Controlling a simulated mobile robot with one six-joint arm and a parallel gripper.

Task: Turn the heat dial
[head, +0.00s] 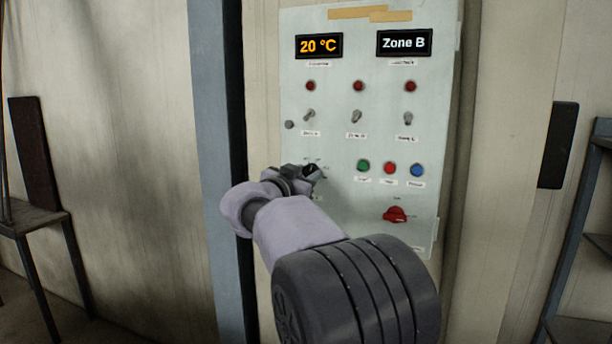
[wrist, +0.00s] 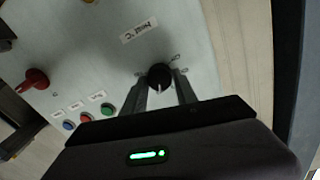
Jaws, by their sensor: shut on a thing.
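The heat dial is a black round knob on the pale control panel (head: 340,137). In the wrist view the dial (wrist: 159,75) sits between the tips of my gripper (wrist: 164,88), which is shut on it. A label reading "Heat °C" is beside it. In the head view my gripper (head: 302,178) reaches the panel's lower left, and the dial (head: 311,171) is mostly hidden by it. The temperature display (head: 319,46) at the top left of the panel reads 20 °C.
A red rotary switch (head: 396,215) is at the panel's lower right. Green (head: 363,165), red (head: 390,168) and blue (head: 417,170) buttons sit right of my gripper. Toggle switches (head: 356,116) and red lamps (head: 358,86) are above. A blue-grey post (head: 216,120) stands left of the panel.

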